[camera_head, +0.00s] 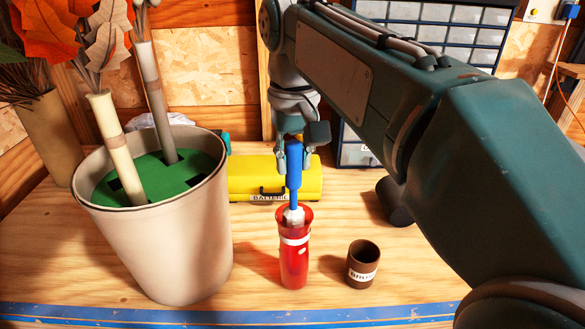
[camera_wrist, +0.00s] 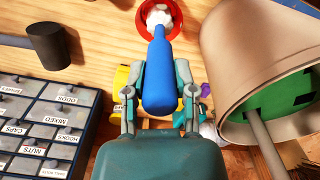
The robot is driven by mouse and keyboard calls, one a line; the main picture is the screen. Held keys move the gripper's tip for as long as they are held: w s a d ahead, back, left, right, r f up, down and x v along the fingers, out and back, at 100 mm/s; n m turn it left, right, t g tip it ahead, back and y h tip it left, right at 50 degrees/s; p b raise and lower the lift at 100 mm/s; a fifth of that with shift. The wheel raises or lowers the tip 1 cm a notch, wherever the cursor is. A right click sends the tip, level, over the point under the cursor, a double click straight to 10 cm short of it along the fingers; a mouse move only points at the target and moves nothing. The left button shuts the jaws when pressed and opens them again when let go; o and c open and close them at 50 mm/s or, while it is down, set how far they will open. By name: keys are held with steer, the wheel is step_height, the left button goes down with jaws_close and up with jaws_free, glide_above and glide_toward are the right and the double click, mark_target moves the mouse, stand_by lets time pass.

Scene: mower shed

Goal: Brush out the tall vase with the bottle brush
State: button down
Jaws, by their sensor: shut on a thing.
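The tall red vase (camera_head: 295,262) with a white band stands upright on the bench in the head view. Its red rim (camera_wrist: 178,12) shows at the top of the wrist view. My gripper (camera_head: 294,165) is above the vase, shut on the blue handle of the bottle brush (camera_head: 293,178). The handle (camera_wrist: 160,72) lies between both fingers in the wrist view. The brush points down, and its white bristles are at the vase's mouth, partly inside it. How deep the brush reaches is hidden by the vase wall.
A brown cup (camera_head: 362,266) labelled as for the brush stands right of the vase. A large beige bucket (camera_head: 165,240) with a green insert and stems stands close on the left. A yellow battery case (camera_head: 250,178), a dark mallet (camera_wrist: 48,46) and a drawer cabinet (camera_wrist: 45,120) are nearby.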

steer(key=shift+r, duration=0.75)
steer(key=shift+f, duration=2.25)
steer(key=shift+r, duration=2.25)
steer(key=shift+f, duration=2.25)
steer(key=shift+r, duration=0.1)
